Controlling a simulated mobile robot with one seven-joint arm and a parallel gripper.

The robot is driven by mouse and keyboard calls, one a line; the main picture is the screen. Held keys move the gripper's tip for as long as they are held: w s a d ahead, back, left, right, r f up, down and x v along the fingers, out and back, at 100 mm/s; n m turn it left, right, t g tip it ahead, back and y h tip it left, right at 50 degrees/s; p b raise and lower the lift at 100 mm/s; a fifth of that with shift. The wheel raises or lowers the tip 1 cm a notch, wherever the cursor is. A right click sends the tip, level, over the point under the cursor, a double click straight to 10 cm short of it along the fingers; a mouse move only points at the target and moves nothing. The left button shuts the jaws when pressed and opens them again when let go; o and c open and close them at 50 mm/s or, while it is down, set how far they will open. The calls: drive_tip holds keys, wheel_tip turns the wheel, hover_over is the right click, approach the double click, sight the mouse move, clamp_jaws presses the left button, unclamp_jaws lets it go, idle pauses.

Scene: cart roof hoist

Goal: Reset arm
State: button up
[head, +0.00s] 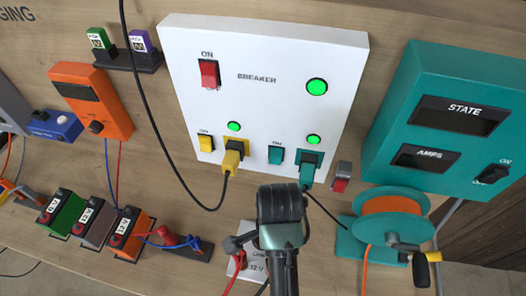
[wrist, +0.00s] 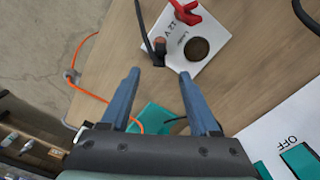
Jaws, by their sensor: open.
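My gripper (wrist: 160,78) is open and empty in the wrist view, its two blue-grey fingers apart above the wooden board. Beyond the fingertips is a white lamp plate (wrist: 195,28) marked 12 V, with a red clip (wrist: 186,11) and a dark clip at its edge. Part of a teal base (wrist: 153,117) shows between the fingers, below their tips. In the head view my arm rises from the bottom centre, in front of the lamp plate (head: 251,262); the fingers cannot be made out there.
A white breaker panel (head: 270,52) has lit green lamps, with yellow (head: 232,158) and teal (head: 309,170) plugs in it. A teal box (head: 440,75) and cranked reel (head: 392,222) stand right. Batteries (head: 90,218) and an orange meter (head: 92,95) are left. Loose cables cross the board.

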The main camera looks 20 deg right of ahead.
drive_tip(key=shift+w, duration=0.1)
drive_tip(key=w+r+n+t+h+b, duration=0.25)
drive_tip(key=w+r+n+t, duration=0.35)
drive_tip(key=w+r, duration=0.55)
drive_tip(key=w+a+r+n+t+b, duration=0.3)
drive_tip(key=w+r+t, duration=0.4)
drive_tip(key=r, duration=0.5)
drive_tip(key=s+a+r+n+t+y+b, duration=0.1)
drive_tip(key=a+r+n+t, duration=0.2)
drive_tip(key=r, duration=0.7)
drive_tip(key=s+a+r+n+t+b, duration=0.1)
drive_tip(key=s+a+r+n+t, duration=0.15)
drive_tip(key=r+t, duration=0.45)
drive_tip(key=s+a+r+n+t+b, duration=0.1)
drive_tip(key=s+r+n+t, duration=0.1)
drive_tip(key=s+r, duration=0.3)
drive_tip(key=s+a+r+n+t+y, duration=0.1)
drive_tip(key=s+r, duration=0.3)
drive_tip(key=r, duration=0.5)
drive_tip(key=shift+s+a+n+t+b, duration=0.25)
drive_tip(key=shift+s+n+t+b, duration=0.1)
drive_tip(key=shift+n+t, duration=0.35)
drive_tip(key=shift+y, duration=0.25)
